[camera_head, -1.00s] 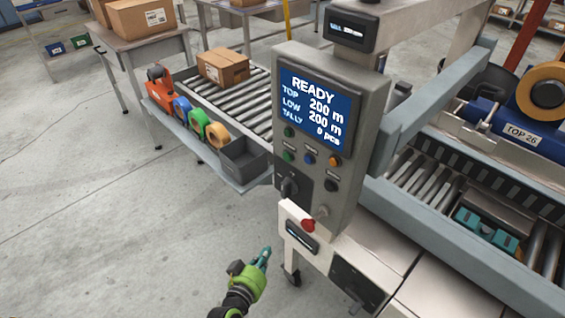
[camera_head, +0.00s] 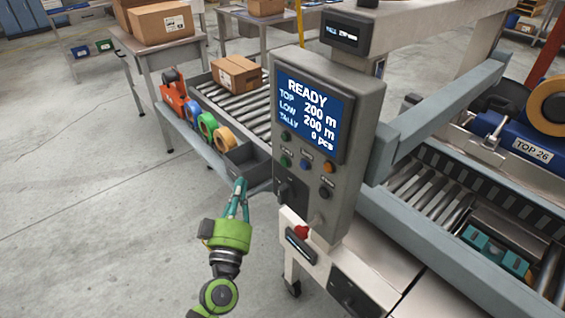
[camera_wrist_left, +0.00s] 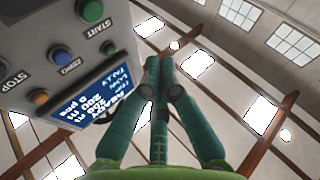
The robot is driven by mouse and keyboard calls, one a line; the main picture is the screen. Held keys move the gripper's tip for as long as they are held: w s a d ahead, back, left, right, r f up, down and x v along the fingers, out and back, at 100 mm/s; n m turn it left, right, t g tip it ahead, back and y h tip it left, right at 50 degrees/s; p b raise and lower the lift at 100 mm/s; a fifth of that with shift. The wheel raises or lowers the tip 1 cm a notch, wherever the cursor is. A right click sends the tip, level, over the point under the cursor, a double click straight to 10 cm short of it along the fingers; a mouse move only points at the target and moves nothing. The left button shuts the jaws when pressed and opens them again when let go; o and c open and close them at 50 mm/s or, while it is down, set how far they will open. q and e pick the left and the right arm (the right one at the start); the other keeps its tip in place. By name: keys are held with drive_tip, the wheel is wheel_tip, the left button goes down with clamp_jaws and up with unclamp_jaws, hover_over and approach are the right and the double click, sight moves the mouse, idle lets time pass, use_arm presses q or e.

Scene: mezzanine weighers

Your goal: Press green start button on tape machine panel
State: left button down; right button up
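The grey tape machine panel (camera_head: 313,215) stands at the centre of the head view, its screen (camera_head: 308,115) reading READY. Two green round parts sit at its left, one above the other. The lower is the green start button (camera_head: 285,160); in the left wrist view the start button (camera_wrist_left: 91,10) is at the top edge beside the START label. The other green one (camera_wrist_left: 108,48) is nearer the screen. My left gripper (camera_head: 239,184) is left of the panel and below the button, fingers pointing up. Its teal fingertips (camera_wrist_left: 158,68) are together, empty and apart from the panel. My right gripper is out of view.
Blue (camera_head: 304,163), orange (camera_head: 330,166) and black (camera_head: 326,193) buttons sit close by. A black switch (camera_head: 286,192) and a red knob (camera_head: 301,232) are lower. A grey bin (camera_head: 247,165) and tape rolls are behind the gripper. Floor at left is clear.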

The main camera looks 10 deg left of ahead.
sight(284, 162)
use_arm(q)
drive_tip(key=w+d+b, duration=0.1)
drive_tip(key=w+d, duration=0.4)
drive_tip(key=w, duration=0.2)
drive_tip(key=shift+d, duration=0.25)
idle(1.2)
drive_tip(key=shift+w+d, duration=0.3)
idle(0.3)
drive_tip(key=shift+w+d, duration=0.2)
drive_tip(key=shift+w, duration=0.15)
idle(0.7)
drive_tip(key=shift+s+a, duration=0.1)
drive_tip(key=shift+s, duration=0.05)
drive_tip(key=shift+s+a+p, duration=0.4)
drive_tip(key=shift+s, duration=0.15)
